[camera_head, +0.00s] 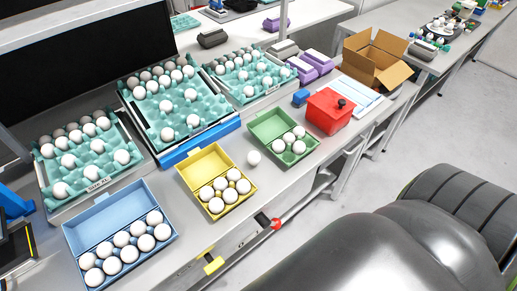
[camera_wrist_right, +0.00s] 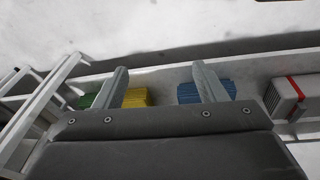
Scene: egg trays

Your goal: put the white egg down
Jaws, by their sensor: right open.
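A single white egg (camera_head: 253,157) lies on the bench between the yellow carton (camera_head: 203,163) and the green carton (camera_head: 268,125). No gripper holds it. The yellow carton is open with several white eggs in it, and the green carton is open with several eggs too. A light blue carton (camera_head: 108,215) to the left is open and holds several eggs. My right gripper (camera_wrist_right: 162,82) shows only in the right wrist view, its two fingers wide apart with nothing between them, well away from the bench. My left gripper is in neither view.
Teal egg trays (camera_head: 190,117) stand along the back of the bench. Bare bench surrounds the loose egg's front side.

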